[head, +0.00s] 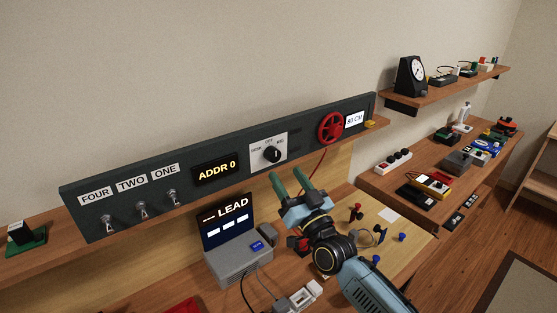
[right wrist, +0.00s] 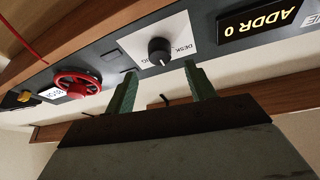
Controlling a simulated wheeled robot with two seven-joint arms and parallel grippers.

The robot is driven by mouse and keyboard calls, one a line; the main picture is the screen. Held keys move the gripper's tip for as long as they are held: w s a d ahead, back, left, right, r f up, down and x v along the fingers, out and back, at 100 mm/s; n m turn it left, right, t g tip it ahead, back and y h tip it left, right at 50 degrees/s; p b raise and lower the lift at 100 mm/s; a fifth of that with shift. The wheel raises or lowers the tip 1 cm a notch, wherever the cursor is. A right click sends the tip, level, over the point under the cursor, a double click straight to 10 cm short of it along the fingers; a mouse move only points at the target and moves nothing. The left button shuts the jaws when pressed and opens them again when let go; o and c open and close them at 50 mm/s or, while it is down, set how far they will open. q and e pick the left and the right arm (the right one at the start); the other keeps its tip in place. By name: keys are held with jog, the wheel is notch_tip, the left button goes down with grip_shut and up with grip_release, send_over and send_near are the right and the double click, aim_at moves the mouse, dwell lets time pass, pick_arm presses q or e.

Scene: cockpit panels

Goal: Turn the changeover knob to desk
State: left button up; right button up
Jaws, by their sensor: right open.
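The changeover knob (head: 275,154) is a round black knob on a white label plate (head: 257,154) on the dark panel. OFF shows above it in the head view; the side labels are small there. In the right wrist view the knob (right wrist: 160,51) is seen from below, with DESK partly readable on its plate. My left gripper is not in view.
The panel (head: 220,148) also carries a red handwheel (head: 331,127), an ADDR 0 display (head: 215,172) and three toggle switches (head: 142,209). A grey LEAD console (head: 238,262) stands below, left of my right arm. Small parts lie on the desk at right.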

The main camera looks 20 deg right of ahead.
aim_at(276, 158)
jog(key=shift+x, duration=2.7)
jog(key=shift+c, duration=0.4)
jog(key=c, duration=0.9)
